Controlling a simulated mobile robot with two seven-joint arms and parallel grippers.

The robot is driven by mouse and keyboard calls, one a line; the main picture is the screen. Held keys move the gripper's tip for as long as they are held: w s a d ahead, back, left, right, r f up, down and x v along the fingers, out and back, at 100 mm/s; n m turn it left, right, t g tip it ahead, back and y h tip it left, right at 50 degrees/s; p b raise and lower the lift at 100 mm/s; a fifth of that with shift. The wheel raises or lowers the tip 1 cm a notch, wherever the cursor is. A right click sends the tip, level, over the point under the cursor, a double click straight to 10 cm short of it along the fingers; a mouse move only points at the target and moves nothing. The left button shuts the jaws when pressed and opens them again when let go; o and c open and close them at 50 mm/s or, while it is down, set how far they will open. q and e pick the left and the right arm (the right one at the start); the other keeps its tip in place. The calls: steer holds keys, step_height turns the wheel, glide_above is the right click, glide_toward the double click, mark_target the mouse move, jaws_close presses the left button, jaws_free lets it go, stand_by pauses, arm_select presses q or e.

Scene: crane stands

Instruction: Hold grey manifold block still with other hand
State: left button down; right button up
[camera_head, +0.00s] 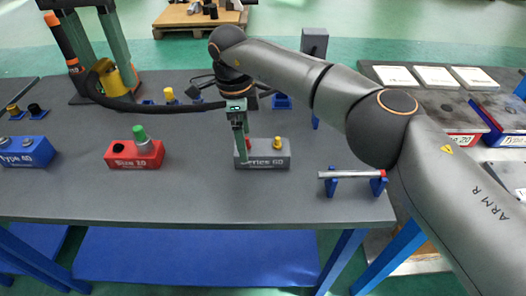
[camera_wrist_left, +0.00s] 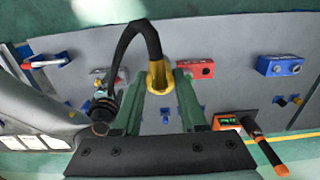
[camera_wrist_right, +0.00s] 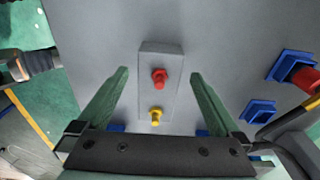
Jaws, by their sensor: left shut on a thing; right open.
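The grey manifold block (camera_head: 265,161) stands on the dark table, with a red and a yellow fitting on top. In the right wrist view the block (camera_wrist_right: 158,95) lies lengthwise between my fingers. My right gripper (camera_wrist_right: 158,73) is open, one finger to each side with gaps. In the head view the right gripper (camera_head: 241,130) comes down at the block's left end, one finger covering part of its front. My left gripper (camera_head: 110,66), at the back left, is shut on a yellow hose fitting (camera_wrist_left: 158,76). A black hose (camera_wrist_left: 128,38) curves from it.
A red block (camera_head: 120,160) and a blue block (camera_head: 25,153) stand to the left. A bar (camera_head: 350,174) rests on blue holders near the right front edge. Small blue stands (camera_head: 282,101) line the back. The hose (camera_head: 150,107) spans the table towards my right wrist.

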arm_select(q)
step_height(320, 180, up, 4)
steer(key=p, duration=0.5)
steer(key=shift+r, duration=0.1)
arm_select(e)
step_height(320, 180, up, 14)
steer(key=shift+a+f, duration=0.25)
steer(key=shift+a, duration=0.05)
stand_by(0.9)
